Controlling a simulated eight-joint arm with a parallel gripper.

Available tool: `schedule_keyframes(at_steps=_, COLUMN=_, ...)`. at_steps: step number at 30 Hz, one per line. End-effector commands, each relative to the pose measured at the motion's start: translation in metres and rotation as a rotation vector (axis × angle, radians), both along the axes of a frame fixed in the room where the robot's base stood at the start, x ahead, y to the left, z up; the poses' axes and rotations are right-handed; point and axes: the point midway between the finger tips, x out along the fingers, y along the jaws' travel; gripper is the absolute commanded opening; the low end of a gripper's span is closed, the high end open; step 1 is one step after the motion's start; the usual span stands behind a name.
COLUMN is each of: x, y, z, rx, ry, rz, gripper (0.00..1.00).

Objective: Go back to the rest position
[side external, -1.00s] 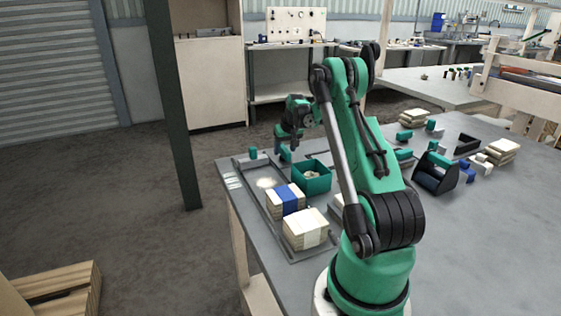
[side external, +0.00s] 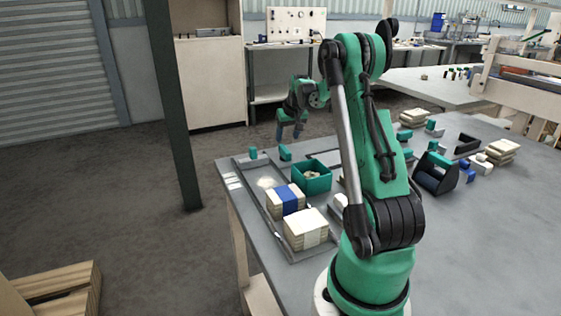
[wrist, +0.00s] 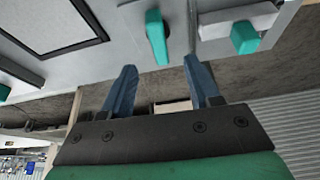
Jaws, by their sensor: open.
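My gripper (side external: 288,132) is above the far left part of the grey table (side external: 330,268) in the side external view. It hangs clear of the table top, near two small green blocks (side external: 285,153). In the wrist view my gripper (wrist: 162,88) shows two blue fingers, spread apart with nothing between them. Beyond the fingertips in that view are a green piece (wrist: 156,38) and another green piece (wrist: 244,38) at the table edge.
A green bin (side external: 312,180) with small contents stands on the table. Stacks of pale boards, one with a blue band (side external: 288,200), lie in a grey tray (side external: 246,180) near the front left. A dark caddy (side external: 436,176) and more blocks sit at right.

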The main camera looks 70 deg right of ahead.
Motion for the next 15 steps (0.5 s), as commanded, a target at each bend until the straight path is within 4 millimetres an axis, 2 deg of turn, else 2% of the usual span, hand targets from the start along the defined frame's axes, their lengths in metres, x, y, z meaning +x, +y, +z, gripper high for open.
schedule_keyframes(at_steps=2, x=0.007, y=0.01, z=0.006, rx=-0.004, ry=-0.002, rz=0.02, gripper=0.55)
schedule_keyframes(at_steps=5, x=0.026, y=0.04, z=0.021, rx=-0.016, ry=-0.011, rz=0.082, gripper=0.55)
schedule_keyframes(at_steps=8, x=0.049, y=0.092, z=0.043, rx=-0.035, ry=-0.028, rz=0.182, gripper=0.55)
schedule_keyframes(at_steps=10, x=0.06, y=0.134, z=0.057, rx=-0.05, ry=-0.045, rz=0.261, gripper=0.55)
schedule_keyframes(at_steps=15, x=0.063, y=0.234, z=0.077, rx=-0.078, ry=-0.092, rz=0.449, gripper=0.55)
